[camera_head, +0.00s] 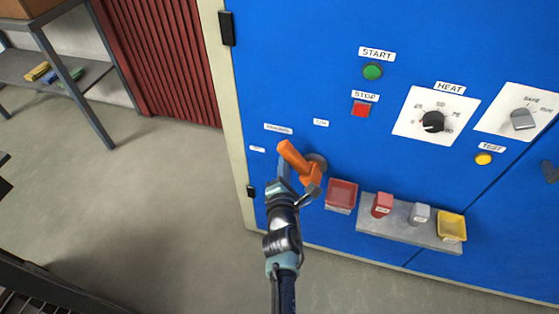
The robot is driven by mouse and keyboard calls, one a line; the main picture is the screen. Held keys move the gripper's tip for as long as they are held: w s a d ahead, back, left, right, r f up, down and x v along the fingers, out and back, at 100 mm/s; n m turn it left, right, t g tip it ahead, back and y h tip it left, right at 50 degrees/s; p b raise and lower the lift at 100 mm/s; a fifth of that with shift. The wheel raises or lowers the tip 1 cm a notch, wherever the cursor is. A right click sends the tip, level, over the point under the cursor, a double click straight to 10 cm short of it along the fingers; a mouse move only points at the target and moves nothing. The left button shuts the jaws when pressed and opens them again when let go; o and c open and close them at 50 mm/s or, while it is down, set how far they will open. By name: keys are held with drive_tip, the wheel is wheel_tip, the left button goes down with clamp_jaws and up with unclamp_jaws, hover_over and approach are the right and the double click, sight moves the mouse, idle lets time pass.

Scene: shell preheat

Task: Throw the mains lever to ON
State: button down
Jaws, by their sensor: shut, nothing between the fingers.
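The orange mains lever (299,161) is on the blue cabinet front, on a round grey pivot (318,165). Its handle slants up and to the left, pointing between the small ON label (321,123) at upper right and a label at left (257,149) too small to read. My gripper (284,166) is shut and empty, just left of and below the handle. It overlaps the lever's edge in the picture; I cannot tell whether they touch.
Right of the lever are a red tray (341,193), a grey shelf (400,233) with small tagged items, and a yellow bin (452,226). Above are the green START button (373,71), red STOP button (361,110) and HEAT dial (433,121).

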sight(293, 159)
drive_tip(key=d+r+m, duration=0.1)
drive_tip(key=d+r+m+t+p, duration=0.1)
drive_tip(key=m, duration=0.1)
drive_tip(key=shift+s+d+y+p, duration=0.2)
drive_tip(key=shift+s+y+p, duration=0.1)
drive_tip(key=shift+s, duration=0.05)
drive_tip(key=shift+s+d+r+m+t, duration=0.15)
drive_tip(key=shift+d+m+t, duration=0.1)
drive_tip(key=shift+d+m, duration=0.3)
drive_tip(key=shift+s+d+r+m+t, duration=0.15)
drive_tip(key=shift+d+m+t, duration=0.2)
drive_tip(key=shift+m, duration=0.35)
drive_tip(key=shift+s+d+r+m+t, duration=0.2)
drive_tip(key=shift+d+m, duration=0.25)
drive_tip(key=shift+m, duration=0.2)
drive_tip(key=shift+w+f, duration=0.1)
